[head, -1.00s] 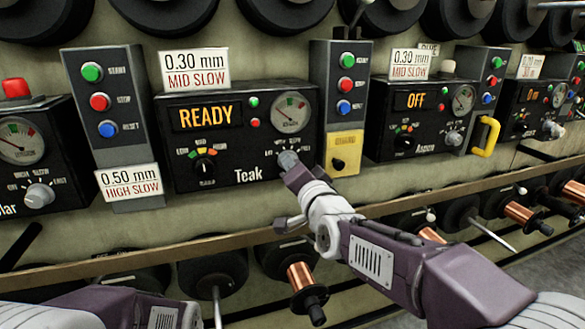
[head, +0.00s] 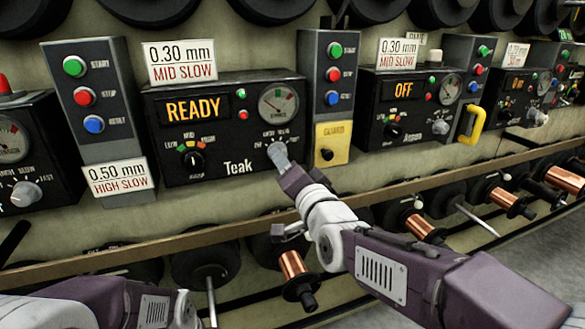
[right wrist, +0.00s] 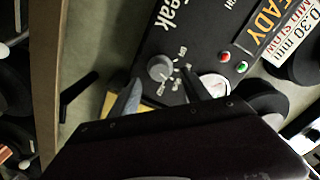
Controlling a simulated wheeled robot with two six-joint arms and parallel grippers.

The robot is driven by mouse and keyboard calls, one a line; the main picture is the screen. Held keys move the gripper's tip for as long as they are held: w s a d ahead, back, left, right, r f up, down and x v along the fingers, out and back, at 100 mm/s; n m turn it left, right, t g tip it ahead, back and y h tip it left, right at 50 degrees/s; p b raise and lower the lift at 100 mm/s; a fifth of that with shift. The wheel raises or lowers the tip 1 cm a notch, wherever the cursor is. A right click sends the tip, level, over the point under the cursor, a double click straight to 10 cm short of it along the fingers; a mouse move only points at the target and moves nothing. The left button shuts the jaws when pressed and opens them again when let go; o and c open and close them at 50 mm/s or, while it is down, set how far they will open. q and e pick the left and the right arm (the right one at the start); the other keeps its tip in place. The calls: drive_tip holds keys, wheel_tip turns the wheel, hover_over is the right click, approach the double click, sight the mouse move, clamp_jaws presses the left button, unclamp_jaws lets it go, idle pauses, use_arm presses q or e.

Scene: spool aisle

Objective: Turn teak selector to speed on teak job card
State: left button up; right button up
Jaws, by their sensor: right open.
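The Teak panel (head: 225,175) is a black box with a READY display (head: 194,110). The Teak job card (head: 181,62) stands on top and reads 0.30 mm, MID SLOW. The panel's grey selector (right wrist: 160,68) shows in the right wrist view between the two fingertips. The selector's pointer setting is unclear. A black low-mid-high knob (head: 196,160) sits at the panel's lower left. My left gripper is out of view.
A grey button post (head: 95,110) with a 0.50 mm HIGH SLOW card (head: 118,179) stands left of Teak. Another button post (head: 333,110) with a yellow guard plate (head: 331,137) is close on the right. A rail (head: 130,250) and copper spools (head: 293,264) lie below.

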drive_tip(key=p+v, duration=0.1)
drive_tip(key=v, duration=0.4)
drive_tip(key=shift+w, duration=0.1)
